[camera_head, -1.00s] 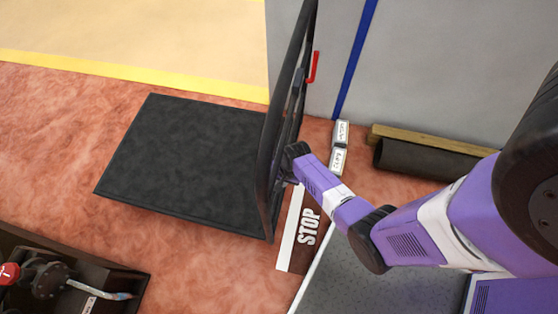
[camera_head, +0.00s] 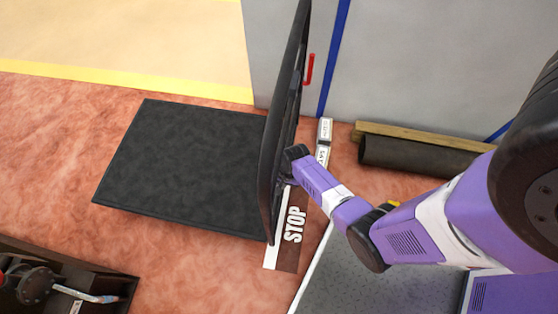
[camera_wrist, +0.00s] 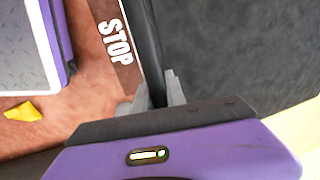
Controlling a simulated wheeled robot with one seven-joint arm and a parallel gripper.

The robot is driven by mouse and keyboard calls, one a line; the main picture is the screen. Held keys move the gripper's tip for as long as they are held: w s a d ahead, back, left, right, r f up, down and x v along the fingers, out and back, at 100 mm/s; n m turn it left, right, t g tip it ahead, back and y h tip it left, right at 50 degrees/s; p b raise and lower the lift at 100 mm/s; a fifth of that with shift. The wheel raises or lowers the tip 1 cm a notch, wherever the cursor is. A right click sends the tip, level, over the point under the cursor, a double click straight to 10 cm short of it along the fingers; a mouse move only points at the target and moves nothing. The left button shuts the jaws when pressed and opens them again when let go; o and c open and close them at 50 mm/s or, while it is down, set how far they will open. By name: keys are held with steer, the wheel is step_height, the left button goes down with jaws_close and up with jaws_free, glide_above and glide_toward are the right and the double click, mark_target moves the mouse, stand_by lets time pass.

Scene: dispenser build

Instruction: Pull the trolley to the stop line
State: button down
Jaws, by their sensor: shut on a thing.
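The trolley (camera_head: 190,165) is a flat black platform with a tall dark upright frame (camera_head: 272,150) at its right end. My gripper (camera_head: 287,181) is shut on a dark bar of that frame; in the wrist view the grey fingers (camera_wrist: 157,95) sit on both sides of the bar. The stop line (camera_head: 271,256) is a white strip beside a brown strip with the word STOP (camera_head: 294,225). In the head view the frame's lower end overlaps the white strip's left edge; the upper part of the strip is hidden behind frame and gripper.
Small white labelled blocks (camera_head: 324,130) lie beyond the STOP strip. A dark roll (camera_head: 415,157) and a wooden beam (camera_head: 430,137) lie along the grey wall (camera_head: 430,60). A dark box with a valve (camera_head: 60,285) is at lower left. A yellow piece (camera_wrist: 22,111) lies on the floor.

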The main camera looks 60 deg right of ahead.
steer(key=c, duration=1.3)
jaws_free()
steer(key=shift+r, duration=0.1)
steer(key=r+p, duration=0.1)
steer(key=r, duration=0.1)
steer(key=s+r+p, duration=0.1)
steer(key=r, duration=0.4)
steer(key=shift+s+d+r+p, duration=0.2)
steer(key=shift+s+d+p, duration=0.05)
steer(key=shift+p, duration=0.15)
steer(key=shift+s, duration=0.1)
